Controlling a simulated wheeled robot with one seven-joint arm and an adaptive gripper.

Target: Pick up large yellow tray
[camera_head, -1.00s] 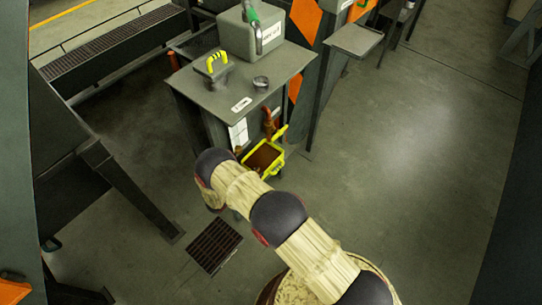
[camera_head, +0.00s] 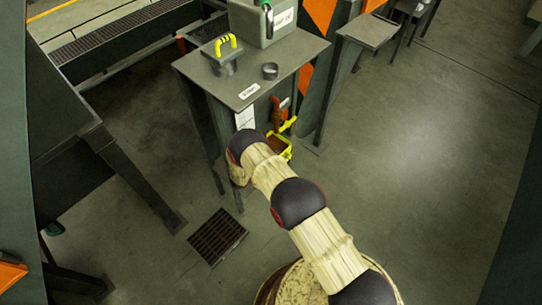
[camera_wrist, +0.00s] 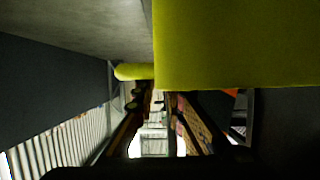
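The yellow tray (camera_head: 287,152) is low beside the front of the grey machine table in the head view. It has a yellow rim and a brown inside, and my arm hides much of it. In the wrist view a large yellow surface (camera_wrist: 235,45) fills the upper right, with a short yellow bar (camera_wrist: 133,72) to its left; both appear to be parts of the tray. My gripper (camera_wrist: 163,98) shows as two dark fingers with a gap between them, close to the yellow parts. I see nothing held in the gap. The gripper is hidden behind my arm in the head view.
An orange-red pipe (camera_head: 279,108) hangs above the tray. A floor grate (camera_head: 217,237) lies to the left. The floor on the right is clear.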

